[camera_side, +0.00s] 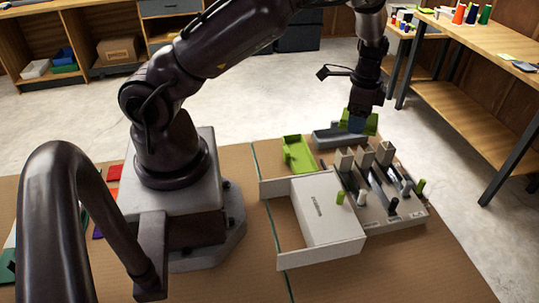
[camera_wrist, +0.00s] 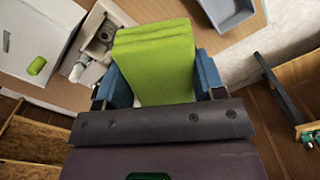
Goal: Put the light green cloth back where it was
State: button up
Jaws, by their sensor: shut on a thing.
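The light green cloth (camera_wrist: 155,60) is a folded, layered block between the two blue fingers of my gripper (camera_wrist: 163,82) in the wrist view. The fingers are shut on its sides. In the side view my gripper (camera_side: 357,124) points down at the back right of the cardboard-coloured work surface, and a part of the cloth (camera_side: 372,122) shows beside the fingers. A grey-blue tray (camera_side: 328,139) lies just below and left of it. I cannot tell whether the cloth touches anything beneath it.
A light green tray (camera_side: 297,154) stands left of the grey-blue tray. In front are a white box (camera_side: 326,207) inside a pale frame and a grey rack (camera_side: 385,212) with upright blocks and pegs. A wooden bench (camera_side: 475,95) is at right.

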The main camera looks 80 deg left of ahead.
jog(key=s+a+f+n, duration=0.1)
jog(key=s+a+n, duration=0.65)
jog(key=s, duration=0.55)
jog(key=n, duration=0.8)
send_near(262, 156)
jog(key=shift+f, duration=3.45)
jog(key=shift+f, duration=0.2)
jog(key=o, duration=0.6)
jog(key=shift+r, duration=0.15)
